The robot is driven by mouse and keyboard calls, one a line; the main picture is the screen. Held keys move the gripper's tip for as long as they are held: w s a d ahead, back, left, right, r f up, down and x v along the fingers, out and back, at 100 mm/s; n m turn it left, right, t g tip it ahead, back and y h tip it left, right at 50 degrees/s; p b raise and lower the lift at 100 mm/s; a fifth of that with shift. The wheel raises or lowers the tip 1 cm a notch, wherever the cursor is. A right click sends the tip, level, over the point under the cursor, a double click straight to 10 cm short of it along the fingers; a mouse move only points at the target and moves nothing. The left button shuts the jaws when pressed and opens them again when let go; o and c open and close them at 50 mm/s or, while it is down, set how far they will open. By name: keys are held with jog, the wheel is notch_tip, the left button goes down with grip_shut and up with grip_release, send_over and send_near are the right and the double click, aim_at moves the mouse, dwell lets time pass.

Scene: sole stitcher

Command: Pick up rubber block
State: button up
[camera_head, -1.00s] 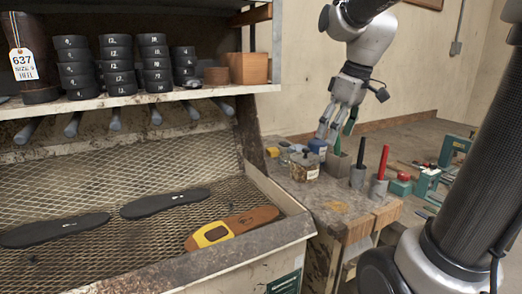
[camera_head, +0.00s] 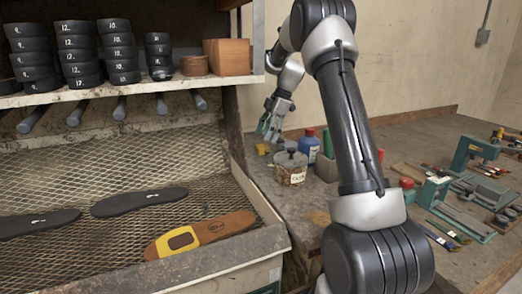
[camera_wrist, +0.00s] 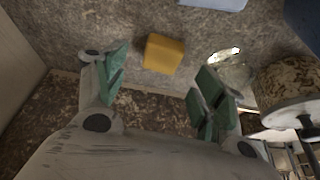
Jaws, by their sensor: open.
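A small yellow block (camera_head: 262,149), which looks like the rubber block, lies on the worn bench top beyond the shoe-sole tray. In the wrist view the yellow block (camera_wrist: 164,54) sits ahead of and between my green-padded fingers, apart from both. My gripper (camera_wrist: 162,80) is open and empty. In the head view my gripper (camera_head: 270,128) hangs over the far end of the bench, just above the block.
A labelled jar (camera_head: 291,168) stands close to the right of the block, and a blue bottle (camera_head: 309,145) with a red cap stands behind it. A mesh tray (camera_head: 110,165) with shoe soles lies left. A shelf (camera_head: 120,95) with stacked black rings is above it.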

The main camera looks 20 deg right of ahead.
aim_at(262, 146)
jog(key=x, duration=0.4)
jog(key=shift+f, duration=0.25)
jog(key=c, duration=1.1)
notch_tip(262, 146, up, 10)
jog(key=shift+r, duration=0.1)
jog(key=shift+o, duration=0.9)
jog(key=shift+c, duration=0.4)
